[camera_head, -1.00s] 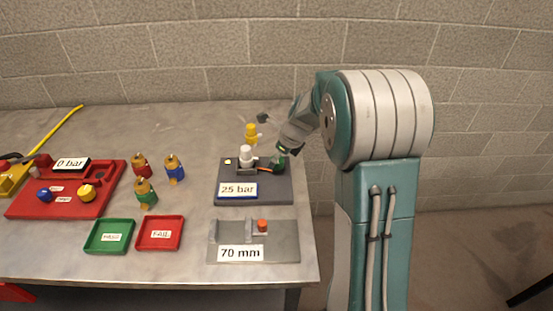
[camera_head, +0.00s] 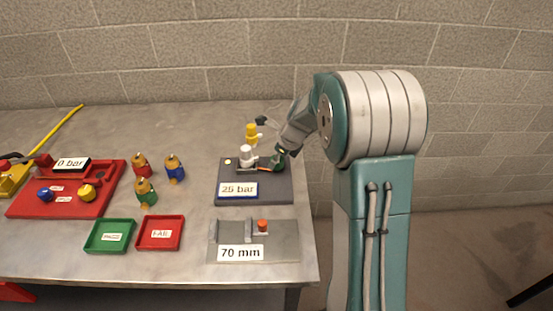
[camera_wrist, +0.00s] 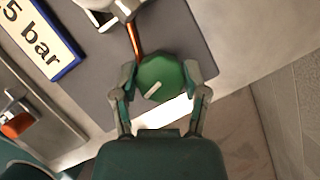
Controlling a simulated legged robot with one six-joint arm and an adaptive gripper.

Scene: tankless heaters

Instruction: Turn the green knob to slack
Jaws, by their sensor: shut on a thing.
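The green knob (camera_wrist: 160,80) is a faceted green cap with a white pointer line, at the right side of the dark grey stand. My gripper (camera_wrist: 160,88) has one finger on each side of the knob and is shut on it in the wrist view. In the head view my gripper (camera_head: 281,158) is at the stand's right rear, and the knob (camera_head: 277,163) is mostly hidden behind it. The white pointer line slants in the wrist view. The stand (camera_head: 263,187) carries a "25 bar" sign (camera_head: 237,190).
A white fitting (camera_head: 246,154) and a yellow-topped fitting (camera_head: 252,133) stand close left of my gripper. A grey "70 mm" gauge (camera_head: 283,243) lies in front. Green and red trays (camera_head: 109,249) (camera_head: 160,246), several coloured valves and a red "0 bar" stand (camera_head: 93,208) are left.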

